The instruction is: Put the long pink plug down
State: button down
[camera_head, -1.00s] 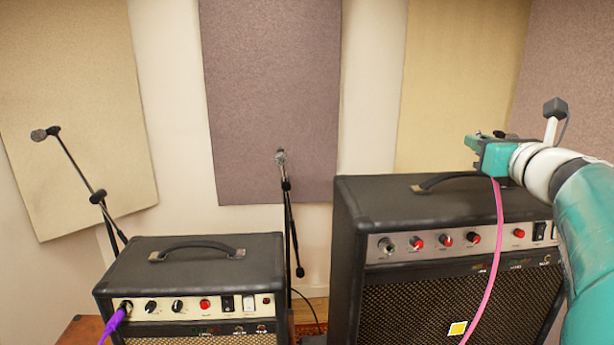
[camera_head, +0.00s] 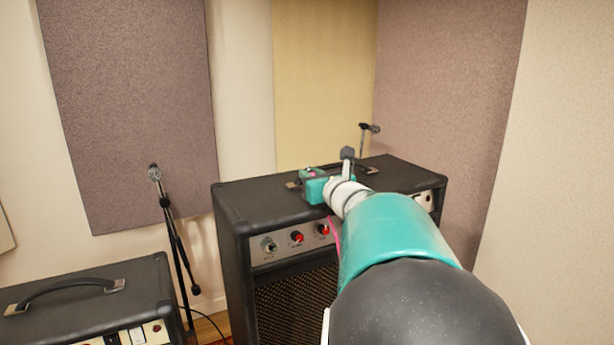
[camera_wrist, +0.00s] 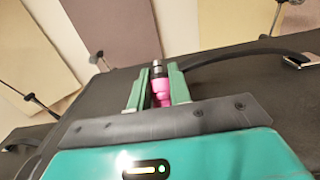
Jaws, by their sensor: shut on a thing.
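The long pink plug (camera_wrist: 162,92) shows in the wrist view between the two green fingers of my gripper (camera_wrist: 158,84). Its dark and metal tip points away from the wrist camera. My gripper is shut on it. In the head view my gripper (camera_head: 313,178) is over the top of the larger black amp (camera_head: 265,205), near its handle. I cannot tell whether the plug touches the amp top. A short piece of pink cable (camera_head: 334,232) shows beside my arm; the rest of the cable is hidden.
The smaller black amp (camera_head: 150,285) with a handle stands at the lower left. A microphone stand (camera_head: 176,240) is between the amps, and another microphone (camera_head: 370,128) shows behind the larger amp. The left part of the larger amp's top is bare.

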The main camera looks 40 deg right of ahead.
jog(key=shift+f, duration=0.15)
jog(key=c, duration=1.3)
grip_release()
jog(key=shift+w, duration=0.1)
jog(key=shift+r, duration=0.2)
jog(key=v, duration=1.2)
